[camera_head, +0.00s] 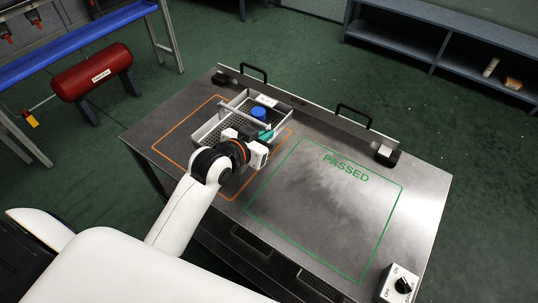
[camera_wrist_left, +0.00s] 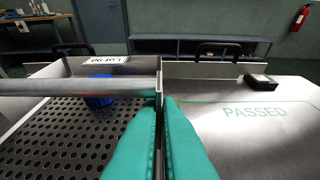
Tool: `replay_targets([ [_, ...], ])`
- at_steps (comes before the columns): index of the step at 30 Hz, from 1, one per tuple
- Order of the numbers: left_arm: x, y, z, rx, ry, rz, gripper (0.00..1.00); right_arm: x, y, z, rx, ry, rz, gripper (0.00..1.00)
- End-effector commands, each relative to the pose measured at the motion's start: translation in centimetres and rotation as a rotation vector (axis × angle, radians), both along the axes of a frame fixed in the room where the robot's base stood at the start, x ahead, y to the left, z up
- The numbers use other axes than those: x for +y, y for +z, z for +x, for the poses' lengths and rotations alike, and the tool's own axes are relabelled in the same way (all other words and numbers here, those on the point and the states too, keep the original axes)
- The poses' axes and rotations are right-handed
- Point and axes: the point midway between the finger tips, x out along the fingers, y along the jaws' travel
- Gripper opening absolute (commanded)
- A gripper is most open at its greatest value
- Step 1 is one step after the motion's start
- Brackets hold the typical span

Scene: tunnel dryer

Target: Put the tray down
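The tray (camera_head: 207,131) is a light metal box with a perforated floor and a bar handle (camera_head: 243,115) across it. It is over the orange outline at the table's left; I cannot tell whether its underside touches the table. A blue round object (camera_head: 258,113) is inside; it also shows under the bar in the left wrist view (camera_wrist_left: 98,101). My left gripper (camera_head: 265,136) is at the tray's near right side. Its teal fingers (camera_wrist_left: 162,103) are closed on the tray's side edge at the bar's end. My right gripper is out of view.
The metal table (camera_head: 235,222) has an empty green "PASSED" outline (camera_head: 322,210) to the right. A back rail with two black handles (camera_head: 353,115) runs behind the tray. A switch box (camera_head: 399,285) stands at the near right corner. A red tank (camera_head: 92,72) is at the left.

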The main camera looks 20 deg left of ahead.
Motion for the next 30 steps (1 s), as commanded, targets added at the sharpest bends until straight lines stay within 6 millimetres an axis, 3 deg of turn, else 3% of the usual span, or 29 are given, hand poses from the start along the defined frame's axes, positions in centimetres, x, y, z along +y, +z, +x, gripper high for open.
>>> replay_targets([
  [14, 0.0, -5.7, 0.0, -0.004, -0.001, 0.001, 0.0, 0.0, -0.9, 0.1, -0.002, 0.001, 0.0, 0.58],
  [26, 0.0, -6.2, 0.0, -0.006, 0.0, 0.002, 0.0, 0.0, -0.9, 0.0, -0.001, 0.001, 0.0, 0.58],
  [30, 0.0, -6.4, 0.0, -0.001, 0.0, 0.001, 0.23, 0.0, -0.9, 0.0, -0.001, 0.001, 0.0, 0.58],
])
